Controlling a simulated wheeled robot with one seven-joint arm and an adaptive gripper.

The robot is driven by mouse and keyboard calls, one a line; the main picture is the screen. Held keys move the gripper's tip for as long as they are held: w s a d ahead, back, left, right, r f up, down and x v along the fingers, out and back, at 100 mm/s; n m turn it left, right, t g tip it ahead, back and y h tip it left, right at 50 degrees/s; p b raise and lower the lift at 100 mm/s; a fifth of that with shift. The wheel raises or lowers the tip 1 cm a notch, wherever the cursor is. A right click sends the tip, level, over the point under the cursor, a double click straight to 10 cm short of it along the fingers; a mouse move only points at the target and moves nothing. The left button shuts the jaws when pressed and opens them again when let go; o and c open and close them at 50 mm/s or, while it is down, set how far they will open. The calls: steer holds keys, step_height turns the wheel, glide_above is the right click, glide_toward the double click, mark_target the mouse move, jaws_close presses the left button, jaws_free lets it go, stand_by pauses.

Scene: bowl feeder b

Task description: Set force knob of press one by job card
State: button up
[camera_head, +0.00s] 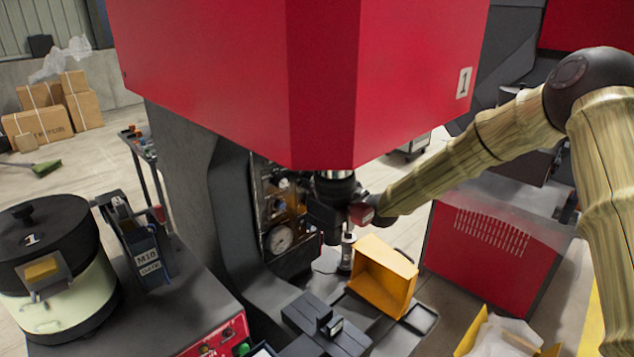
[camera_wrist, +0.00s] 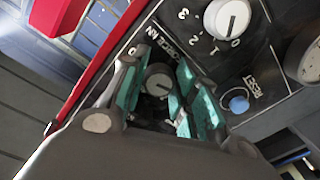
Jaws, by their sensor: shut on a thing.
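Press one (camera_head: 330,80) is the big red machine with a 1 on its side in the head view. Its control panel (camera_head: 270,190) sits below the red housing, partly hidden by my arm. In the wrist view the force knob (camera_wrist: 158,80) is a dark round knob with a grey face, beside a partly covered label that seems to read force kN. My gripper (camera_wrist: 164,92) has its teal-padded fingers on both sides of this knob and is shut on it. The knob's scale is mostly hidden by the fingers. I cannot make out a job card in either view.
A white knob (camera_wrist: 228,18) with a number scale and a blue reset button (camera_wrist: 238,103) lie close to my fingers. A gauge (camera_head: 280,239) is low on the panel. A yellow bin (camera_head: 382,275) stands below my gripper. A bowl feeder (camera_head: 50,265) stands at left.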

steer(key=shift+a+r, duration=0.1)
steer(key=shift+r, duration=0.25)
steer(key=o, duration=1)
steer(key=shift+s+a+r, duration=0.1)
steer(key=shift+s, duration=0.05)
steer(key=v, duration=1.2)
steer(key=shift+f, duration=0.2)
